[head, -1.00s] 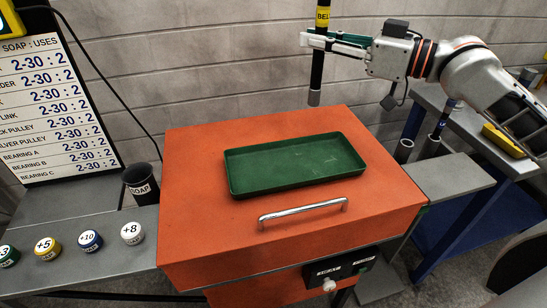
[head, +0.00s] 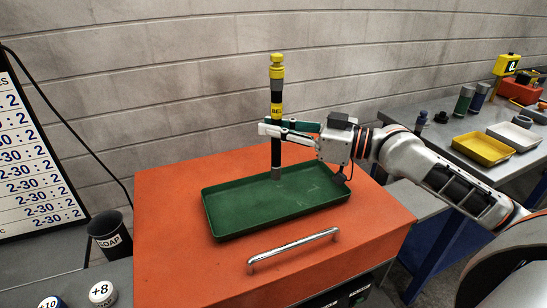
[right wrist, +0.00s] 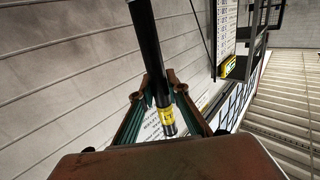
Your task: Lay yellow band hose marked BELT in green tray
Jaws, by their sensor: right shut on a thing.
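The hose (head: 277,100) is a black upright rod with a yellow top, a yellow band marked with letters that read as BEL, and a grey lower end. My right gripper (head: 273,130) is shut on it below the band and holds it upright. In the right wrist view the hose (right wrist: 148,50) runs between the fingers (right wrist: 158,95). The green tray (head: 228,226) lies on the orange box. The hose's lower end shows over the tray's back part; I cannot tell whether it touches the tray floor. My left gripper is not in view.
The orange box (head: 160,235) has a metal handle (head: 293,250) in front of the tray. A black SOAP cup (head: 109,236) and numbered pucks (head: 102,292) stand at left. The right bench holds a yellow tray (head: 483,149) and several cylinders. A brick wall stands behind.

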